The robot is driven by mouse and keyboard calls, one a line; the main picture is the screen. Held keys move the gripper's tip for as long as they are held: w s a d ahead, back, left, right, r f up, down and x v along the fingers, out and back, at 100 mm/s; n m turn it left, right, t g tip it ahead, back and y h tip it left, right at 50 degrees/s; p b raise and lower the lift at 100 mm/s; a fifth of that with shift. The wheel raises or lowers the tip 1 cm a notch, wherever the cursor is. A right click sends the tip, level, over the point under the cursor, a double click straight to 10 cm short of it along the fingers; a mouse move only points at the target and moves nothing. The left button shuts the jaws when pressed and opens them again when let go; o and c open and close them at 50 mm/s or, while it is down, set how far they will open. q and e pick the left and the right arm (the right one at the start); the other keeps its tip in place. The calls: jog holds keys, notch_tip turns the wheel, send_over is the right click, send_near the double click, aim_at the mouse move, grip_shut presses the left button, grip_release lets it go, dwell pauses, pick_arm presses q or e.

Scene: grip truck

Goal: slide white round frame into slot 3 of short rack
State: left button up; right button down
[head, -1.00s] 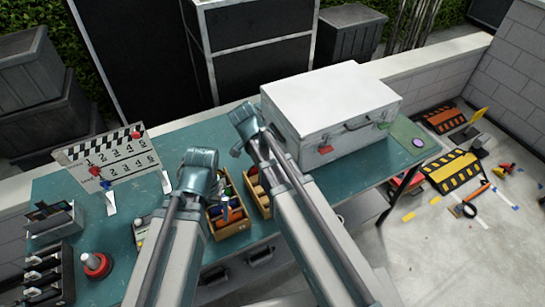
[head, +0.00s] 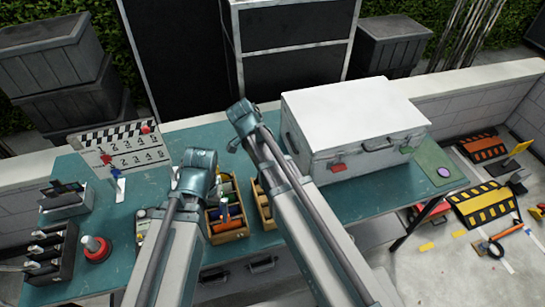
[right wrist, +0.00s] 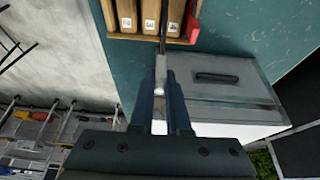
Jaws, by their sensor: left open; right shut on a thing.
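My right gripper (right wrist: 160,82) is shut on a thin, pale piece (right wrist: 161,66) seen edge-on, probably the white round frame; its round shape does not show. A wooden rack (right wrist: 150,38) with several labelled dividers lies just beyond the fingertips in the right wrist view. I cannot tell whether the held piece is in a slot or above it, or read the slot numbers. In the head view two wooden racks (head: 229,236) (head: 268,222) stand on the table, partly behind my arms. My left gripper (head: 177,178) is open, mostly hidden by its wrist; my right gripper is hidden there.
A silver case (head: 355,130) stands on the teal table (head: 350,202), right of the racks. A clapperboard (head: 125,150), black holders (head: 62,255) and a red knob (head: 96,249) are on the left. The case also shows in the right wrist view (right wrist: 215,85).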

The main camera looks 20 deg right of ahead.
jog(key=shift+f+b, duration=1.6)
jog(key=shift+f, duration=0.3)
jog(key=shift+f+b, duration=3.25)
jog(key=shift+f, duration=0.05)
jog(key=c, duration=1.3)
grip_release()
jog(key=shift+c, duration=0.2)
jog(key=o, duration=0.5)
jog(key=shift+r, duration=0.15)
